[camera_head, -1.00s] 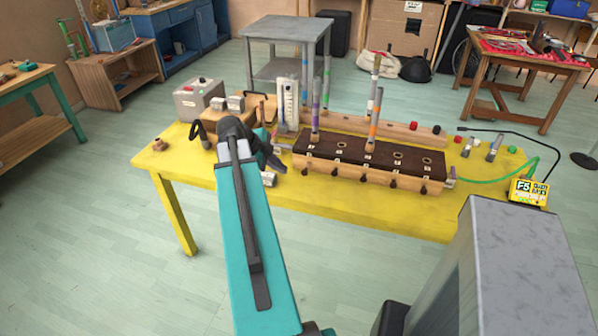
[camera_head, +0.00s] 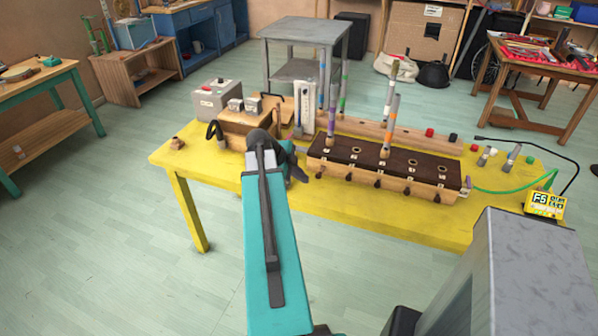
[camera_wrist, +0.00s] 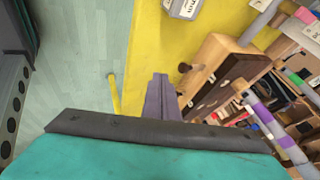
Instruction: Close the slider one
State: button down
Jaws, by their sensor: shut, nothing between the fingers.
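The long wooden box (camera_head: 400,183) with a dark top (camera_head: 415,165) stands on the yellow table. Its top has round holes, some with striped tubes in them. Several dark slider knobs line its front face, the clearest being a knob (camera_head: 378,184) near the middle. I cannot read which is slider one. My gripper (camera_head: 302,174) is shut and empty, close to the box's left front end; my arm hides part of that area. In the wrist view my gripper (camera_wrist: 160,80) shows its fingers together, beside the wooden box (camera_wrist: 213,60). A dark knob (camera_wrist: 184,68) on that box is just right of the fingertips.
A purple-banded tube (camera_head: 332,120) and an orange-banded tube (camera_head: 388,130) rise from the box. A grey box (camera_head: 217,100) and a white upright panel (camera_head: 304,105) stand left and behind. A yellow display (camera_head: 545,203) sits at the right edge. The table front (camera_head: 330,205) is bare.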

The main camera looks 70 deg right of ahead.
aim_at(318, 178)
jog(key=x, duration=0.2)
jog(key=p+x, duration=0.1)
jog(key=x, duration=0.2)
jog(key=shift+w+d+r+p, duration=0.1)
jog(key=shift+d+r+p, duration=0.05)
jog(key=shift+d+p, duration=0.9)
jog(key=shift+d, duration=0.85)
jog(key=shift+d+f, duration=0.1)
jog(key=shift+f, duration=0.15)
jog(key=shift+w+d+f+b, duration=0.1)
jog(key=shift+d+b, duration=0.4)
jog(key=shift+d, duration=0.05)
jog(key=shift+d+b, duration=0.75)
jog(key=shift+d, duration=0.35)
jog(key=shift+d+r, duration=0.15)
jog(key=shift+r, duration=0.1)
